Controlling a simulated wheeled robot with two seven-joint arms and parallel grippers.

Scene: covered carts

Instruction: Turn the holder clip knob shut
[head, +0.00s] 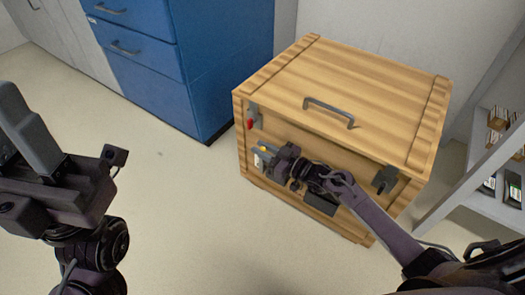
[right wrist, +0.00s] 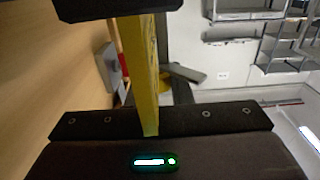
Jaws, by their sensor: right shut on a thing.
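A yellow bar-shaped knob (right wrist: 141,70) stands between my right gripper's fingers in the right wrist view. It shows as a small yellow patch (head: 263,149) in the head view. My right gripper (head: 265,156) is shut on it, at the left part of the wooden box's front. The holder clip's body is mostly hidden by the gripper, so its exact setting cannot be read. My left gripper (head: 32,135) is up at the left edge of the head view, far from the box, with no object visible in it; its jaw gap is unclear.
The wooden box (head: 375,88) has a grey lid handle (head: 330,111). A grey latch with a red part (head: 251,123) is above my right gripper; a dark bracket (head: 385,180) is at the right. Blue drawers (head: 190,60) stand behind, shelves (head: 480,165) right. Floor at left is clear.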

